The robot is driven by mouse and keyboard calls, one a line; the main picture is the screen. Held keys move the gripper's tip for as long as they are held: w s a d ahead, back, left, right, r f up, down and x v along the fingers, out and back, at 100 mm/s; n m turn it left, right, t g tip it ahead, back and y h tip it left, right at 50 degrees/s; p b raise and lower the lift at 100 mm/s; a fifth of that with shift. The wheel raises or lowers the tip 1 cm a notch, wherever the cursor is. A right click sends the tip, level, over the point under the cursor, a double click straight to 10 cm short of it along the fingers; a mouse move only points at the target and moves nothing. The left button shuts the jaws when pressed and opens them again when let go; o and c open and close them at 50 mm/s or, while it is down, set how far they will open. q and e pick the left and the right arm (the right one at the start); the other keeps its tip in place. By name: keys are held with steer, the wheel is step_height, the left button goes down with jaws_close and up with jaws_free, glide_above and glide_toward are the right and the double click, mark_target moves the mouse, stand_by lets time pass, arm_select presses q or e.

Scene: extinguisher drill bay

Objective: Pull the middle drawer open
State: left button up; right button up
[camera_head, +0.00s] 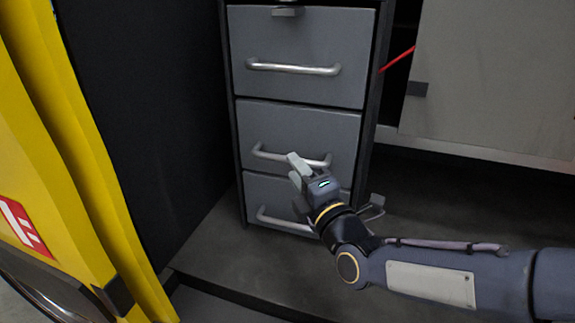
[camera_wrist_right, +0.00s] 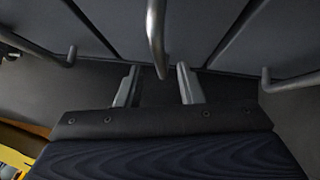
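The middle drawer (camera_head: 270,128) is a grey panel in the dark cabinet, and it looks flush with the others. Its silver bar handle (camera_head: 268,154) runs across it; my right gripper hides part of it. My right gripper (camera_head: 294,168) is in front of this handle, near its middle. In the right wrist view the two fingers (camera_wrist_right: 158,86) are spread apart, with the middle handle (camera_wrist_right: 155,35) reaching in line with the gap between them. I cannot tell if either finger touches the handle. My left gripper is out of view.
The top drawer (camera_head: 300,40) and the bottom drawer (camera_head: 254,190) have similar handles and look shut. A yellow panel (camera_head: 75,150) stands at the left, and a grey board (camera_head: 495,75) at the right. Bare floor (camera_head: 205,240) lies before the cabinet.

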mark_target(269, 130)
steer(key=shift+x, duration=2.25)
steer(key=shift+c, duration=0.4)
jaws_close()
